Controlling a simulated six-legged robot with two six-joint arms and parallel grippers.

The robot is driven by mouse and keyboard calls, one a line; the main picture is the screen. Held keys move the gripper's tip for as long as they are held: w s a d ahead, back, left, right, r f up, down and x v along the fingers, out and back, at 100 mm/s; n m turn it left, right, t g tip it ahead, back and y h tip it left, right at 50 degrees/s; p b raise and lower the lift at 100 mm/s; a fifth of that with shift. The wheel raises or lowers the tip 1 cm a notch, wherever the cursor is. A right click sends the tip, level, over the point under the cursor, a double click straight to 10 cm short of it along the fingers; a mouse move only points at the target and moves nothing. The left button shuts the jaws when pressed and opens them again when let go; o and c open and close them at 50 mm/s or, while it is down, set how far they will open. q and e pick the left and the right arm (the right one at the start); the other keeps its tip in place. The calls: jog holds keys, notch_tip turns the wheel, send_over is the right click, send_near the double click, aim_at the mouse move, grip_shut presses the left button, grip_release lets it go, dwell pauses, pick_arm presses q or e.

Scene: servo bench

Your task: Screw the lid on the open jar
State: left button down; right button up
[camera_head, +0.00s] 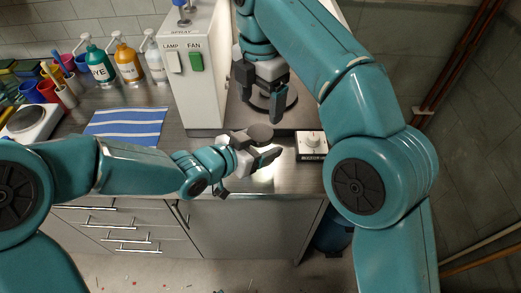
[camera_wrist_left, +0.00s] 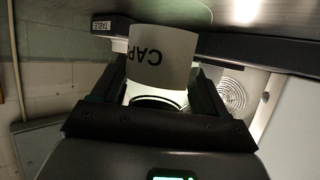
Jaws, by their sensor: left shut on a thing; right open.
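My left gripper (camera_head: 256,152) is shut on a small jar (camera_head: 260,133) just beyond the counter's front edge. In the left wrist view the jar (camera_wrist_left: 163,56) has a pale label with upside-down letters "CAP", and a dark ring shows at its near end. In the head view I see its dark round top; I cannot tell whether this is a lid or an open mouth. My right gripper (camera_head: 262,97) is open, fingers pointing down, above and behind the jar. Nothing shows between its fingers. I cannot make out a separate lid.
A knob box (camera_head: 311,145) sits at the right front. A striped towel (camera_head: 125,122) and pump bottles (camera_head: 127,63) are at the left.

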aim_at(260, 132)
dwell(0.4)
jog(key=shift+f, duration=3.95)
jog(key=shift+c, duration=0.4)
jog(key=c, duration=1)
jog(key=m, duration=0.6)
jog(key=o, duration=1.1)
jog(key=shift+o, duration=0.2)
